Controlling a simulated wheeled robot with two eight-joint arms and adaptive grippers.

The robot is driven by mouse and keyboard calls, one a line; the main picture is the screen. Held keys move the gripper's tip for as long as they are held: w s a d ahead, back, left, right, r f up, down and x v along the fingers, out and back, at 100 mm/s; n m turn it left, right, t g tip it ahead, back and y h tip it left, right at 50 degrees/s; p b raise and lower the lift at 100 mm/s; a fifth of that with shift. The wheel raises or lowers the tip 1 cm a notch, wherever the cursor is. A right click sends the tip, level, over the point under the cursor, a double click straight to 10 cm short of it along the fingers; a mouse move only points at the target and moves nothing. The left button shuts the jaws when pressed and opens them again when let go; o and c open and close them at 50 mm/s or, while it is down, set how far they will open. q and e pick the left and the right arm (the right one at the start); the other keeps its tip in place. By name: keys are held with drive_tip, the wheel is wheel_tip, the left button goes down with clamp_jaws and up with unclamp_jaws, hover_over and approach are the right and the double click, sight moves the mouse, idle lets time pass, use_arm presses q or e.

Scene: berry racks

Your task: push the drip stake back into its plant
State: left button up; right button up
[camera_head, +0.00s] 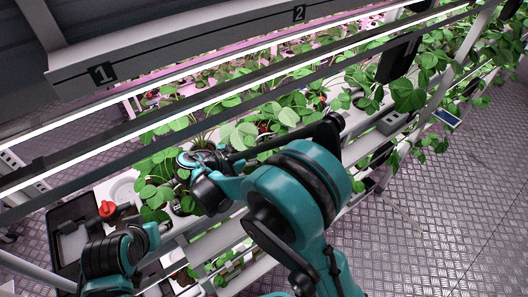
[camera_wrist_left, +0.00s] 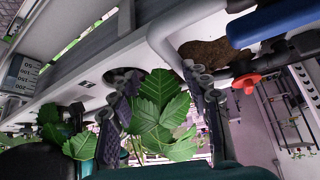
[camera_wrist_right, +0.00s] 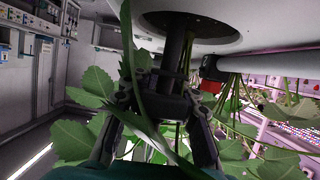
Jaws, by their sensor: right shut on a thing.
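My right gripper (camera_head: 186,168) is among the strawberry leaves (camera_head: 152,190) at the front left of the rack. In the right wrist view its fingers (camera_wrist_right: 163,105) are shut on a dark upright piece, which looks like the drip stake (camera_wrist_right: 173,62). Its far end meets a dark round opening (camera_wrist_right: 190,28) in a white surface; how deep it sits I cannot tell. My left gripper (camera_head: 160,230) is low at the left, by the front of the rack. In the left wrist view its fingers (camera_wrist_left: 160,115) are apart, with green leaves (camera_wrist_left: 160,103) showing between or beyond them.
A black tray (camera_head: 72,235) and a red-topped item (camera_head: 107,209) lie left of the plants. Light bars and a shelf rail marked 1 and 2 (camera_head: 200,45) run above the plants. The metal floor (camera_head: 440,220) at the right is clear.

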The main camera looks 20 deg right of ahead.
use_arm(q)
drive_tip(key=shift+f, duration=0.1)
use_arm(e)
drive_tip(key=shift+f, duration=0.1)
use_arm(q)
drive_tip(key=shift+f+b, duration=0.75)
use_arm(e)
drive_tip(key=shift+a+f, duration=0.1)
drive_tip(key=shift+f, duration=0.65)
use_arm(q)
drive_tip(key=shift+s, duration=0.1)
use_arm(e)
drive_tip(key=o, duration=1.1)
drive_tip(key=shift+c, duration=0.2)
drive_tip(key=o, duration=0.4)
